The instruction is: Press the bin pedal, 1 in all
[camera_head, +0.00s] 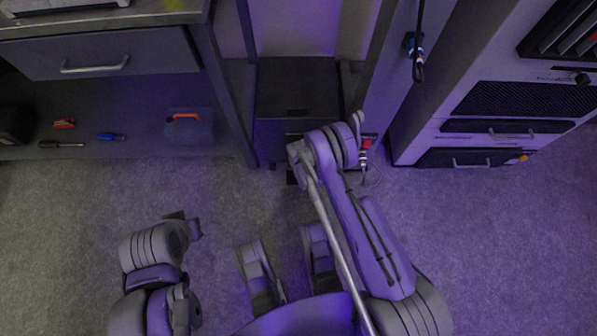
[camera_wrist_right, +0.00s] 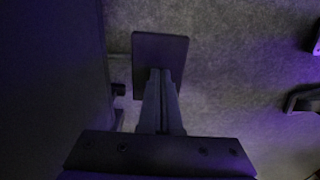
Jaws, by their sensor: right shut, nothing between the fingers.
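The bin (camera_head: 300,88) is a dark upright box between the bench and the cabinets in the head view. Its pedal (camera_wrist_right: 160,46) is a dark rectangular plate low beside the bin wall in the right wrist view. In the head view the pedal (camera_head: 291,179) shows only as a small dark piece beside my right arm. My right gripper (camera_wrist_right: 162,73) is shut and empty, with its fingertips overlapping the pedal's near part. I cannot tell whether they touch it. In the head view my right arm hides its fingers. My left arm is at lower left, its fingers not clear.
A bench with a drawer (camera_head: 120,56) stands at left, with a toolbox (camera_head: 189,127), a blue screwdriver (camera_head: 110,137) and other tools on its lower shelf. Tall cabinets (camera_head: 480,150) stand at right. A cable (camera_head: 419,50) hangs at upper right. The carpet at lower right is clear.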

